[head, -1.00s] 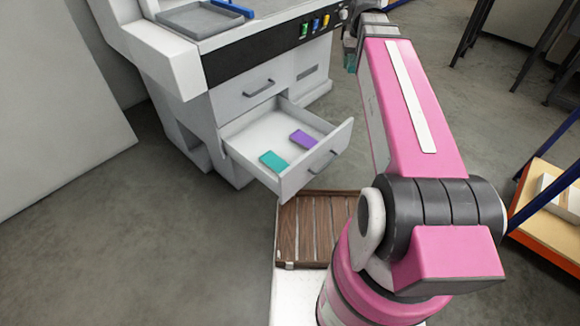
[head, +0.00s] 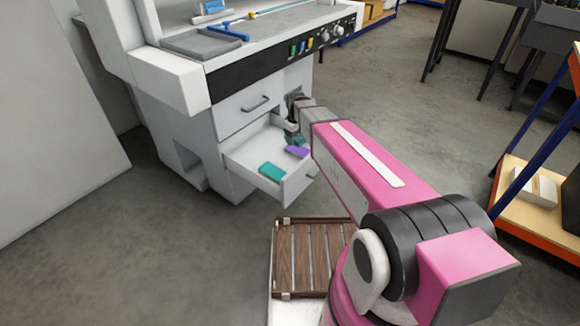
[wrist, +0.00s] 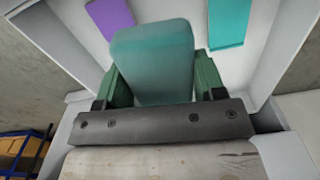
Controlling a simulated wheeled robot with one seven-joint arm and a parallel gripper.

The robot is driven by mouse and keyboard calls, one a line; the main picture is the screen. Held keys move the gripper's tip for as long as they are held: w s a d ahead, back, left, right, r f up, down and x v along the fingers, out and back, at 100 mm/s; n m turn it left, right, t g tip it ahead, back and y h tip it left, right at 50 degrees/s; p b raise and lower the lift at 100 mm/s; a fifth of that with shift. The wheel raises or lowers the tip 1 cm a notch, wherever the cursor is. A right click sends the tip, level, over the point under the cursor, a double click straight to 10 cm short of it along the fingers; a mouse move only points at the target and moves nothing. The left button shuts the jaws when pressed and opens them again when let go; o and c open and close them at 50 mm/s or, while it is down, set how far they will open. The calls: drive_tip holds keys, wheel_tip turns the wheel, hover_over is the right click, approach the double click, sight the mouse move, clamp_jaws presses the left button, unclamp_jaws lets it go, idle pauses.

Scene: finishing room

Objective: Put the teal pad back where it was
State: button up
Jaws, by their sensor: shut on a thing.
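The held teal pad (wrist: 153,60) stands up between the green fingers of my gripper (wrist: 161,80) in the wrist view. My gripper is shut on it. In the head view my gripper (head: 294,137) is over the back right part of the open drawer (head: 298,186), and the held pad is mostly hidden there. A second, brighter teal pad (head: 272,171) lies on the drawer floor, and it also shows in the wrist view (wrist: 229,22). A purple pad (head: 297,152) lies beside it and shows in the wrist view (wrist: 110,16). I cannot tell whether the held pad touches the drawer floor.
The drawer belongs to a white cabinet (head: 160,112) with a closed drawer (head: 252,101) above. A grey tray (head: 203,43) with a blue-handled tool is on top. A brown slatted surface (head: 312,255) is at the front. Shelving with boxes (head: 535,188) stands at right.

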drive_tip(key=n, duration=0.1)
approach(290, 165)
wheel_tip(290, 165, down, 7)
drive_tip(key=shift+s+f, duration=0.1)
drive_tip(key=shift+f, duration=0.1)
drive_tip(key=shift+f, duration=0.1)
idle(0.4)
drive_tip(key=o, duration=0.9)
wheel_tip(290, 165, up, 12)
drive_tip(key=shift+r, duration=0.15)
